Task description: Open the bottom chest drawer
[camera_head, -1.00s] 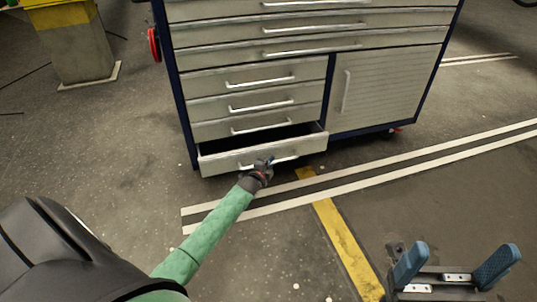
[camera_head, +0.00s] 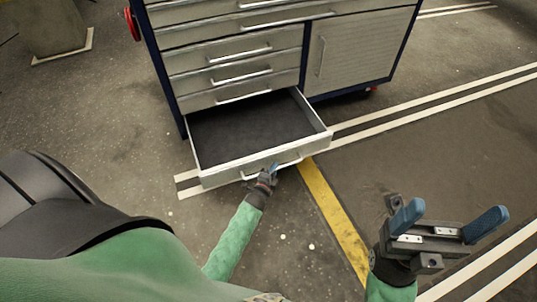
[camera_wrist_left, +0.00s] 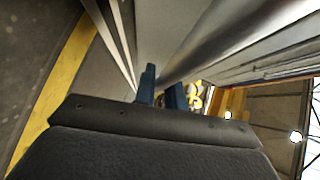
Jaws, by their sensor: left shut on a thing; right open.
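The tool chest (camera_head: 235,60) has grey drawer fronts with bar handles and a dark blue frame. Its bottom drawer (camera_head: 225,166) is pulled well out, and its dark, empty inside shows. My left gripper (camera_head: 270,171) is shut on the bottom drawer's handle (camera_head: 288,163), at the middle of the drawer front. In the left wrist view the blue fingertips (camera_wrist_left: 163,92) are close together beside a metal bar; the grip itself is partly hidden. My right gripper (camera_head: 447,222) is open and empty at the lower right, with its blue fingers wide apart.
The drawers above are shut, and so is the cabinet door (camera_head: 358,50) to their right. White floor lines (camera_head: 440,106) and a yellow strip (camera_head: 335,220) run across the dark floor. A concrete post (camera_head: 50,27) stands at the far left. The floor before the chest is clear.

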